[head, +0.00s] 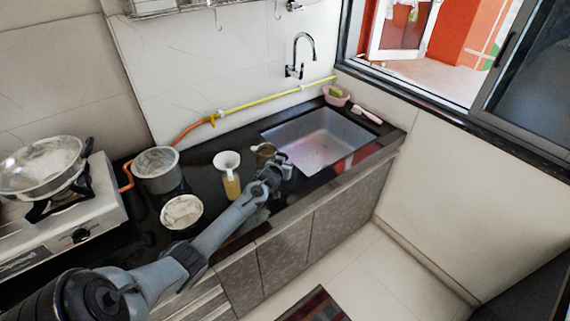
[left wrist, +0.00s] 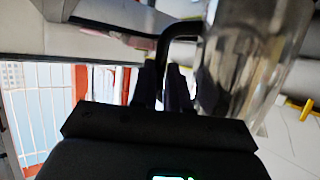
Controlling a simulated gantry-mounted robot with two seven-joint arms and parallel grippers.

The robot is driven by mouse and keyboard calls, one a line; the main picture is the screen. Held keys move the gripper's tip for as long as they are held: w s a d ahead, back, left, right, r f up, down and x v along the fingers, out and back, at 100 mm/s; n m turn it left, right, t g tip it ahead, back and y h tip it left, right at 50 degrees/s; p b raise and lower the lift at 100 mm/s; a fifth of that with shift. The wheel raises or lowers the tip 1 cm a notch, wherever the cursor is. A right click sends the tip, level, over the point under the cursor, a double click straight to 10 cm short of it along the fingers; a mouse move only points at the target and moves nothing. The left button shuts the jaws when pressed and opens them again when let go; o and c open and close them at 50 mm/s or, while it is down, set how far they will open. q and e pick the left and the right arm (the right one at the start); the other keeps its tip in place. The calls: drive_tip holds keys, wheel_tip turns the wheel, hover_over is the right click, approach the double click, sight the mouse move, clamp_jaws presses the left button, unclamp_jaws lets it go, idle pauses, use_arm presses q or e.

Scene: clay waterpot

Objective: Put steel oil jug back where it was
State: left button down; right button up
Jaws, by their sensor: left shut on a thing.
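The steel oil jug (left wrist: 250,60) fills the right of the left wrist view, shiny and grey, with a dark bent handle (left wrist: 180,28). My left gripper (left wrist: 165,88) is shut on that handle. In the head view, the jug (head: 264,150) shows small behind my left gripper (head: 275,172), over the dark counter just left of the sink. The gripper and wrist hide part of it. I cannot tell whether its base touches the counter. My right gripper is in neither view.
A bottle of yellow liquid with a white funnel top (head: 230,178) stands left of the jug. A pot (head: 157,170), a bowl (head: 182,213) and a stove (head: 90,215) are farther left. The steel sink (head: 318,140) is to the right; a pink basket (head: 336,97) sits behind it.

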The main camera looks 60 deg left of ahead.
use_arm(q)
drive_tip(key=c, duration=1.6)
unclamp_jaws()
drive_tip(key=shift+f, duration=0.15)
drive_tip(key=o, duration=0.5)
